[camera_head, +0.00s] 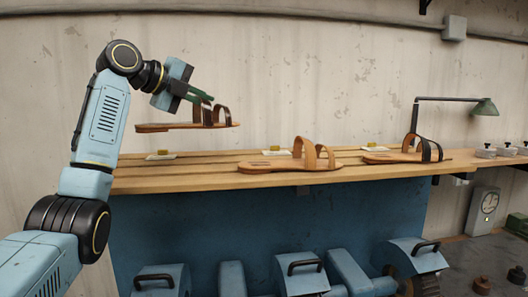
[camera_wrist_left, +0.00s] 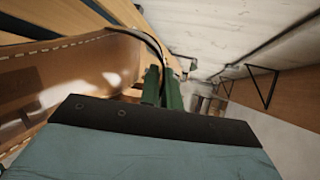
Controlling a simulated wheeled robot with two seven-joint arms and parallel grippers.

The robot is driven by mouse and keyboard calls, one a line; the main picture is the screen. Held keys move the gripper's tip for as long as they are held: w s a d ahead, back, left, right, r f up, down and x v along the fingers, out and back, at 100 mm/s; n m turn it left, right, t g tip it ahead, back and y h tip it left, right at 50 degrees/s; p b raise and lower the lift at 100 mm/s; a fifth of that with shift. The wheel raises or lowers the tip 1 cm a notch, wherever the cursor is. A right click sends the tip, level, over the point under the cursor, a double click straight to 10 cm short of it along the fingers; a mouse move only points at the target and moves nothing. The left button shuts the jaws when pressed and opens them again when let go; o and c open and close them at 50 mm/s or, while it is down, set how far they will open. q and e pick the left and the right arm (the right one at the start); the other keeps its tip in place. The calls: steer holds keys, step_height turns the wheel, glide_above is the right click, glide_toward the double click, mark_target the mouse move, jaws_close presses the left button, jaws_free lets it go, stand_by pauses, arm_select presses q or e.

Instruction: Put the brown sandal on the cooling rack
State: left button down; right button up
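The brown sandal (camera_head: 175,126), with a tan sole and dark brown straps, hangs roughly level in the air above the left end of the slatted wooden rack (camera_head: 215,180). My left gripper (camera_head: 205,98) reaches down from above with its green fingers at the straps, shut on one of them. In the left wrist view the green fingers (camera_wrist_left: 162,88) close on the strap beside the stitched brown leather (camera_wrist_left: 80,72). A gap of wall shows between the sole and the rack. My right gripper is not in view.
A tan sandal (camera_head: 275,165) stands mid-rack, and another with a dark strap (camera_head: 395,157) stands farther right. A green lamp (camera_head: 485,107) stands at the right. The rack's left part is mostly free.

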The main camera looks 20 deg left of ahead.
mark_target(215, 122)
arm_select(q)
step_height(215, 122, down, 5)
steer(key=shift+r, duration=0.2)
steer(key=shift+f+b, duration=0.3)
steer(key=shift+f, duration=2.05)
steer(key=shift+f, duration=0.15)
steer(key=c, duration=1.6)
jaws_free()
steer(key=shift+c, duration=0.2)
